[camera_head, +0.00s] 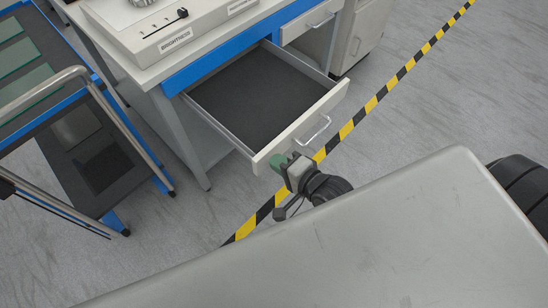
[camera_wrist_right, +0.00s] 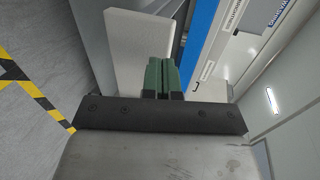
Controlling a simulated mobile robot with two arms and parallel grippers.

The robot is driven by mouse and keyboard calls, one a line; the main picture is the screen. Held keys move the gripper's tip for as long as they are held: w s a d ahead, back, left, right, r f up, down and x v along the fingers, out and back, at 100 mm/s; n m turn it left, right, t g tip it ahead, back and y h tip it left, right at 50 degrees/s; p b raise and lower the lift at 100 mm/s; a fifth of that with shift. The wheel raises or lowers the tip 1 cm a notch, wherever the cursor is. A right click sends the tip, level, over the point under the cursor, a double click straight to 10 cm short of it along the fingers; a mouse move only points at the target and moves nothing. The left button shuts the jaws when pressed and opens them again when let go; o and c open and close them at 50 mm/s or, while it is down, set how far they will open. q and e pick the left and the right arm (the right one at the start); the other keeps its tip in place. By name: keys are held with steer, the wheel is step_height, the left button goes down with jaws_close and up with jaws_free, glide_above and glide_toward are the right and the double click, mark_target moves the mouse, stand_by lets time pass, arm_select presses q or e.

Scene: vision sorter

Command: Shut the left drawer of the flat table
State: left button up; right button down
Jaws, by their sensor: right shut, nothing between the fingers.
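The flat table (camera_head: 150,75) has a blue edge and stands at the upper left of the head view. Its left drawer (camera_head: 250,95) is pulled far out, with a dark, empty floor. The drawer's pale front (camera_head: 337,95) carries a metal handle (camera_head: 316,130). My right gripper (camera_head: 279,167) is at the near left end of the drawer front, its green fingers shut and empty. In the right wrist view the fingers (camera_wrist_right: 160,76) are together beside a pale panel (camera_wrist_right: 125,45), likely the drawer front. Contact cannot be told. My left gripper is not in view.
Another drawer (camera_head: 312,20) farther right on the table is shut. A cart with a metal rail (camera_head: 130,135) stands at the left. Yellow-black tape (camera_head: 372,103) crosses the floor. A grey box labelled brightness (camera_head: 165,35) sits on the table.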

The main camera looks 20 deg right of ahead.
steer(key=shift+w+a, duration=0.3)
steer(key=shift+w, duration=0.45)
